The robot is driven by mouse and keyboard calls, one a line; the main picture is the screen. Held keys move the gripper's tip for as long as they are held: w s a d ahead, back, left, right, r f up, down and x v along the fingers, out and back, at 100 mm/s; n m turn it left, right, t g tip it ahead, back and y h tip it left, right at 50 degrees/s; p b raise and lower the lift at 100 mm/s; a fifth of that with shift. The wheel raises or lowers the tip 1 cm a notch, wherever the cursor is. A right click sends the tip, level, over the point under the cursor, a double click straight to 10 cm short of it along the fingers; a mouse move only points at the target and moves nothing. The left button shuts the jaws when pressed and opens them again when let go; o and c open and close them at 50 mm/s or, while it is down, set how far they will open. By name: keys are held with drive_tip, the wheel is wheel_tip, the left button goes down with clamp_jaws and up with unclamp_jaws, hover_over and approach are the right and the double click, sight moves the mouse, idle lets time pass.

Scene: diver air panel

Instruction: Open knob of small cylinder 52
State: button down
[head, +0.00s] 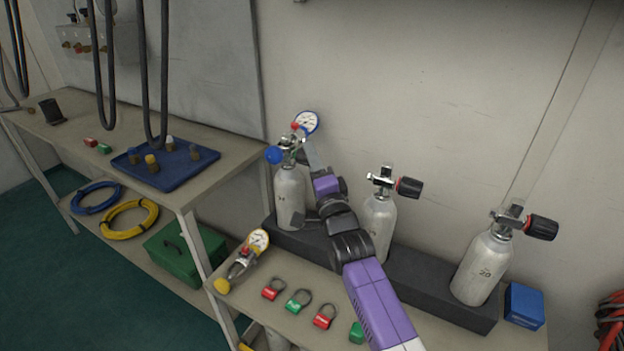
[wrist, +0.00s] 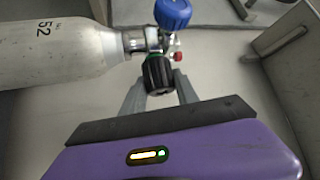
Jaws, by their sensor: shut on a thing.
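Small cylinder 52 (head: 290,198) stands upright at the left of the dark rack. In the wrist view its grey body (wrist: 60,52) lies sideways with the number 52 on it. Its valve carries a blue knob (wrist: 173,13), also seen in the head view (head: 273,155), and a black knob (wrist: 158,74). My gripper (wrist: 160,83) is shut on the black knob, one finger on each side. In the head view my gripper (head: 310,152) reaches the valve from the right and hides part of it. A white-faced gauge (head: 307,122) sits behind the valve.
Two more cylinders, a middle one (head: 379,225) and one marked 20 (head: 480,268), stand to the right with black knobs. A loose gauge assembly (head: 243,262) and red and green tags lie in front. A blue tray (head: 168,180) is on the left table.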

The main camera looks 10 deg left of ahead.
drive_tip(key=shift+f+n+t+y+b, duration=0.25)
drive_tip(key=shift+n+y+b, duration=1.05)
drive_tip(key=shift+b, duration=2.25)
drive_tip(key=shift+f+n+t+y+b, duration=0.2)
drive_tip(key=shift+n+y+b, duration=0.6)
drive_tip(key=shift+n+b, duration=1.8)
drive_tip(key=b, duration=0.2)
drive_tip(key=y+b, duration=0.1)
drive_tip(key=b, duration=0.1)
drive_tip(key=shift+r, duration=0.25)
drive_tip(key=shift+r+y+b, duration=0.2)
drive_tip(key=shift+y+b, duration=0.3)
drive_tip(key=shift+b, duration=0.05)
drive_tip(key=c, duration=0.9)
unclamp_jaws()
drive_tip(key=shift+r, duration=0.1)
wheel_tip(320, 180, up, 20)
drive_tip(key=p, duration=0.5)
